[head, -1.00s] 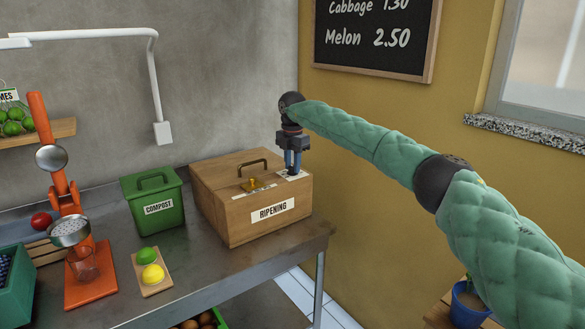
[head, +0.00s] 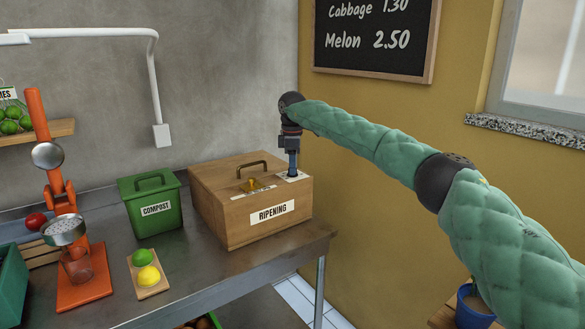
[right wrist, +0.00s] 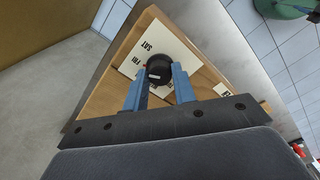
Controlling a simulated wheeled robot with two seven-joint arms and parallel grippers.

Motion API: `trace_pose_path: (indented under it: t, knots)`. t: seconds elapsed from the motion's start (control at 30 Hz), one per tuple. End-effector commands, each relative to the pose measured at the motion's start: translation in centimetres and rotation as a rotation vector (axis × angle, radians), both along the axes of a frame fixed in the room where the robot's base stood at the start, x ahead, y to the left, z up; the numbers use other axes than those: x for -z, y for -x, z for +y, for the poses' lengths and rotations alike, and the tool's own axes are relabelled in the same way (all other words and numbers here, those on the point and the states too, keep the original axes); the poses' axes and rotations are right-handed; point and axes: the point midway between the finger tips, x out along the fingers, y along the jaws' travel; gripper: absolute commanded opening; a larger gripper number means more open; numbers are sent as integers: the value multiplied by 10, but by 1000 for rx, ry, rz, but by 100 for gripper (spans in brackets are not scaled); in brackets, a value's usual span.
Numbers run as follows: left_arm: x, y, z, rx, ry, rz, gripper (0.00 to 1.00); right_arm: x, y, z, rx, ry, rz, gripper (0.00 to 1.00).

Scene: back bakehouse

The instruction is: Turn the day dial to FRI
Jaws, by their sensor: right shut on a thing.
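The day dial is a black round knob (right wrist: 159,70) on a white card (right wrist: 132,66) printed with day names. SAT and FRI can be read in the right wrist view; other lettering is partly hidden. A small reddish mark shows at the knob's left edge, on the side of FRI; its exact alignment is hard to tell. My right gripper (right wrist: 158,82) is shut on the knob, its blue fingers on either side. In the head view my right gripper (head: 292,172) points down at the box top and hides the dial. My left gripper is out of view.
The card lies on the wooden RIPENING box (head: 235,218), which has a brass knob (head: 251,185) and an arched handle (head: 252,165). A green COMPOST bin (head: 152,203), a board (head: 150,280) with a lime and lemon, and an orange press (head: 82,278) stand to the left.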

Motion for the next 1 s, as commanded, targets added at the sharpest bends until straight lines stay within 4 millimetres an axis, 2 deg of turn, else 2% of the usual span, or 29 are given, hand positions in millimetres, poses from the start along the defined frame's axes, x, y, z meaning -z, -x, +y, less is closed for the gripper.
trace_pose_path:
  t: [0.3, 0.73, 0.77, 0.83, 1.0]
  knots:
    - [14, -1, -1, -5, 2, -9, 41, -3, -1, -1, 77, -2, -4, 4]
    - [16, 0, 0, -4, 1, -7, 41, -3, -1, -1, 84, -2, -4, 4]
    - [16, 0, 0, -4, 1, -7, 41, -3, -1, -1, 84, -2, -4, 32]
    - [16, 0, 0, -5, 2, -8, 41, -3, -1, -1, 83, -2, -4, 46]
    - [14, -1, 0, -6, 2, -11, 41, -2, 0, 0, 82, -1, -2, 48]
